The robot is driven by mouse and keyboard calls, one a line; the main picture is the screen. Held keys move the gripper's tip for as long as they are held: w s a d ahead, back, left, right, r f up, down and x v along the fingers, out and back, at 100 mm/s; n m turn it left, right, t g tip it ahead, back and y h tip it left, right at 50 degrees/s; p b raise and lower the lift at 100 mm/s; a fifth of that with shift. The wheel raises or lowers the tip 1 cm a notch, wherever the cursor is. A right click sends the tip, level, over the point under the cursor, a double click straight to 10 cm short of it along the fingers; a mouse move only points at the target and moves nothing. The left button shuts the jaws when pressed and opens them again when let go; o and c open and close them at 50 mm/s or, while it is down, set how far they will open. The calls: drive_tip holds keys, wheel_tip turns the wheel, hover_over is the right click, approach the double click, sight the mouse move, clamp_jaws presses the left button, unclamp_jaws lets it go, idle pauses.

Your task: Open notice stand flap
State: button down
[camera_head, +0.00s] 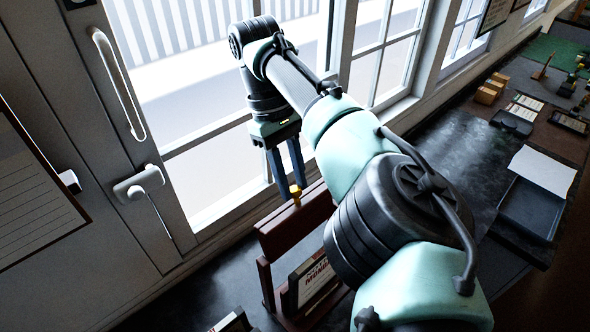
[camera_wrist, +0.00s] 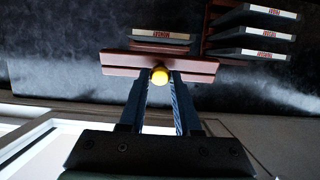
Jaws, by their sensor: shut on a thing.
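The notice stand has a dark red-brown wooden frame (camera_head: 266,284) on the dark counter below the window. Its flap (camera_head: 283,228) is a brown board that stands raised at the top of the frame, and it shows as a bar in the wrist view (camera_wrist: 120,62). A yellow knob (camera_head: 295,192) sits on the flap, also clear in the wrist view (camera_wrist: 159,75). My gripper (camera_head: 287,184) reaches down to it, with one finger on each side, shut on the knob. A notice card (camera_head: 318,277) stands below the flap. My arm hides the stand's right part.
The window (camera_head: 220,150) and its white frame are close behind my gripper. A handled white panel (camera_head: 130,150) is at left. Black trays with day labels (camera_wrist: 250,32) lie beyond the flap. A white sheet and tray (camera_head: 543,172) and small wooden blocks (camera_head: 490,90) lie at right.

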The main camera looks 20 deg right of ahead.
drive_tip(key=shift+w+a+f+g, duration=0.2)
drive_tip(key=shift+w+f+g, duration=0.1)
drive_tip(key=shift+w+g, duration=0.15)
idle(0.4)
drive_tip(key=c, duration=0.6)
unclamp_jaws()
drive_tip(key=shift+w, duration=0.1)
drive_tip(key=shift+r, duration=0.1)
wheel_tip(320, 180, up, 10)
drive_tip(key=shift+f, duration=0.1)
